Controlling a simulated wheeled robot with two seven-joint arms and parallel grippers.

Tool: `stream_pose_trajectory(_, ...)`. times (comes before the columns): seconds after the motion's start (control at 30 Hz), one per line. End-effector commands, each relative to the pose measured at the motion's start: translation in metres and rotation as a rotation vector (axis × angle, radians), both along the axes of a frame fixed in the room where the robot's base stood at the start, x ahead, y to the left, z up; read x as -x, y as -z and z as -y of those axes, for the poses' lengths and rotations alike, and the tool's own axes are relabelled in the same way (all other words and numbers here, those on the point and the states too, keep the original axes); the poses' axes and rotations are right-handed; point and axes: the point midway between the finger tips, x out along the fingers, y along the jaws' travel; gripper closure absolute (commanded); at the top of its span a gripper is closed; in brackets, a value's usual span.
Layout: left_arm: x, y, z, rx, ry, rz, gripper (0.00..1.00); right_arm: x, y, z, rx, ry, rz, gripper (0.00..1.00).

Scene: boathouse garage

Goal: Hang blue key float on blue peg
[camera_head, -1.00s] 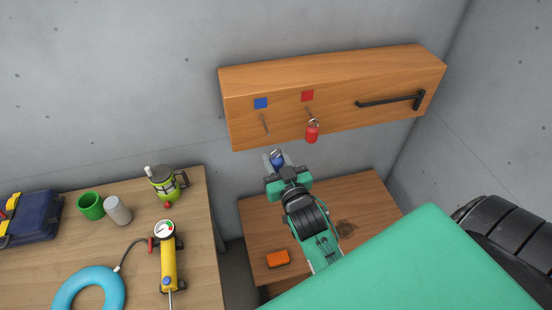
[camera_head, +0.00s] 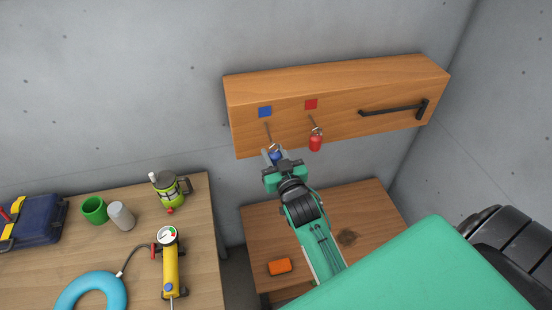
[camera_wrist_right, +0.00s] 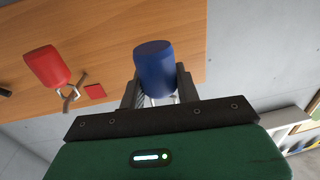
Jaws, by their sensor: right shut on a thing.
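My right gripper (camera_head: 275,160) is shut on the blue key float (camera_head: 275,155), just in front of the lower edge of the wall board (camera_head: 350,88). In the right wrist view the blue float (camera_wrist_right: 154,68) sits between the two fingers. The blue peg (camera_head: 268,132) sticks out under the blue square (camera_head: 265,112); the float's ring (camera_head: 274,147) shows near its lower end, and I cannot tell whether they touch. The red key float (camera_head: 315,143) hangs from the peg under the red square (camera_head: 311,104). My left gripper is not in view.
A black handle (camera_head: 392,112) is on the board's right. Below is a low wooden table with an orange block (camera_head: 280,267).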

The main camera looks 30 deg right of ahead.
Motion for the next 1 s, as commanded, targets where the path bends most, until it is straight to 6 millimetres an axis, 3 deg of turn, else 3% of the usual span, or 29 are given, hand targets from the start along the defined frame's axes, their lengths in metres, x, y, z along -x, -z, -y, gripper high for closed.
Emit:
stream_pose_trajectory(0.6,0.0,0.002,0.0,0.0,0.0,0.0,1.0,-0.036,0.002,0.01,0.001,0.0,0.001,0.95)
stream_pose_trajectory(1.0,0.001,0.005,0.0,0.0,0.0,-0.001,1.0,-0.047,0.011,0.012,0.001,0.0,-0.001,0.95)
